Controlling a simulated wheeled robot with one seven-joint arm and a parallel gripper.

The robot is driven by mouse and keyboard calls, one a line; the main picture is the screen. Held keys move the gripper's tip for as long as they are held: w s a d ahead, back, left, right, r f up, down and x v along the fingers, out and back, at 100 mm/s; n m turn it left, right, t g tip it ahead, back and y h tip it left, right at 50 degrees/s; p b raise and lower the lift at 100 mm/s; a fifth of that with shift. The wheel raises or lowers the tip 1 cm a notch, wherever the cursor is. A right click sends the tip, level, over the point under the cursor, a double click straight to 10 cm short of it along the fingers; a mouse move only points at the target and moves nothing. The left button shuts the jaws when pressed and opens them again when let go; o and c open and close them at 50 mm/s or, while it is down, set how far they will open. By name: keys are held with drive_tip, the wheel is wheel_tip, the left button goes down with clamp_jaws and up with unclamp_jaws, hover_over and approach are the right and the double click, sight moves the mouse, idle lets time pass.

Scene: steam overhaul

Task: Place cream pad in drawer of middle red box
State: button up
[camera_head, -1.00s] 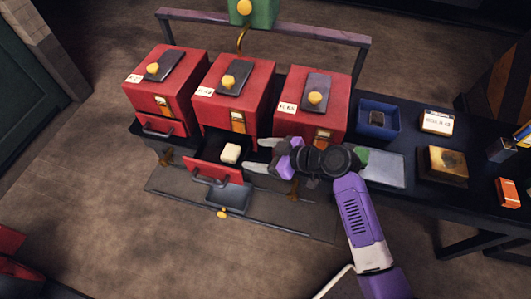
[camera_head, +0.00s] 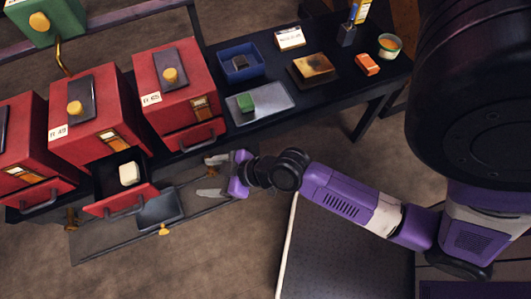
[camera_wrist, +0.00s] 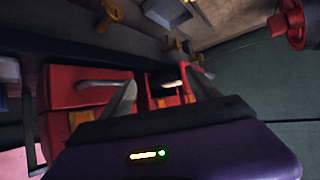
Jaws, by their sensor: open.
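The cream pad (camera_head: 129,173) lies inside the pulled-out drawer (camera_head: 121,203) of the middle red box (camera_head: 93,115). My gripper (camera_head: 210,176) is open and empty, to the right of that drawer and apart from it, in front of the right red box (camera_head: 178,88). In the wrist view my gripper's fingers (camera_wrist: 158,95) are spread apart, and the open drawer with a pale bit of the pad (camera_wrist: 172,84) shows between them.
A blue tray (camera_head: 241,62) and a grey plate with a green block (camera_head: 245,102) are on the bench right of the boxes. A brown block (camera_head: 313,69), white box (camera_head: 290,38) and orange box (camera_head: 367,64) stand farther right. A grey tray (camera_head: 160,209) sits low before the boxes.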

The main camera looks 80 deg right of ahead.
drive_tip(key=s+a+r+t, duration=0.1)
drive_tip(key=s+a+r, duration=0.1)
drive_tip(key=s+r, duration=0.6)
drive_tip(key=s+a+r+m+t, duration=0.1)
drive_tip(key=s+a+r+t, duration=0.1)
drive_tip(key=s+r, duration=0.6)
drive_tip(key=shift+s+a+r+t+h, duration=0.3)
drive_tip(key=shift+s+a+r, duration=0.05)
drive_tip(key=shift+a, duration=0.3)
